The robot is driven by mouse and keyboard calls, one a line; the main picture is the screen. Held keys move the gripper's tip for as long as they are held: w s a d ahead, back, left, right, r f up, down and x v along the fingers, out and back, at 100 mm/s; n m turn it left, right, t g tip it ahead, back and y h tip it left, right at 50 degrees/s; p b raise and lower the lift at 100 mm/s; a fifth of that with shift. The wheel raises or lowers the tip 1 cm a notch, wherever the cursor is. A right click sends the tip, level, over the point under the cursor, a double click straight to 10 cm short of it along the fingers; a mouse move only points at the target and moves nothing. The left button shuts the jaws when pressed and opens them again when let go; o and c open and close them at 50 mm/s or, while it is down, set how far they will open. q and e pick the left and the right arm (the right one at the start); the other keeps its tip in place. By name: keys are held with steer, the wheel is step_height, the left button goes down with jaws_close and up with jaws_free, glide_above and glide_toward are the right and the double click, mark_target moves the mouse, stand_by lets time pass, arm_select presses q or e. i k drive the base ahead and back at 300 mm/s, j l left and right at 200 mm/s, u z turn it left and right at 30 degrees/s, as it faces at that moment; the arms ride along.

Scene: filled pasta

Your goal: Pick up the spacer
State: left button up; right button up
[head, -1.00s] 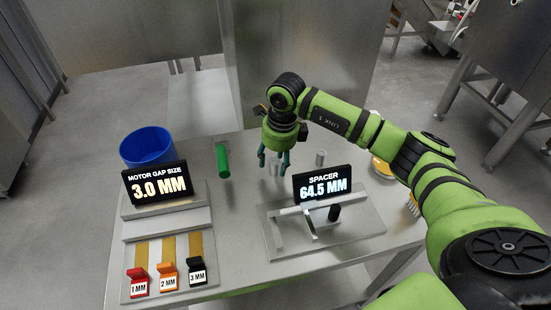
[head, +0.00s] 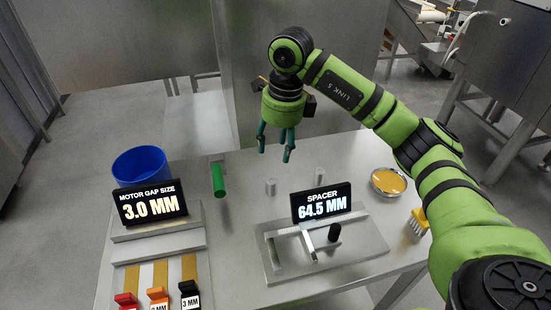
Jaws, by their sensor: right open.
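Two small grey metal cylinders stand upright on the steel table: one cylinder (head: 270,187) left of centre and another cylinder (head: 320,174) to its right, in the head view. I cannot tell which is the spacer. A measuring fixture (head: 355,249) in front of them carries a black display (head: 322,202) reading "SPACER 64.5 MM". My right gripper (head: 275,154) points down with its two teal fingers apart and nothing between them. It hangs above and behind the cylinders, apart from both. My left gripper is out of view.
A second display (head: 150,202) reads "MOTOR GAP SIZE 3.0 MM", above red, orange and black gauge tabs. A blue bowl (head: 139,166) and green-handled tool (head: 219,181) stand left. A yellow-filled dish (head: 388,182) and brush (head: 418,223) lie right, near my right arm.

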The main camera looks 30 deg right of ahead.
mark_target(319, 178)
steer(key=z, duration=1.25)
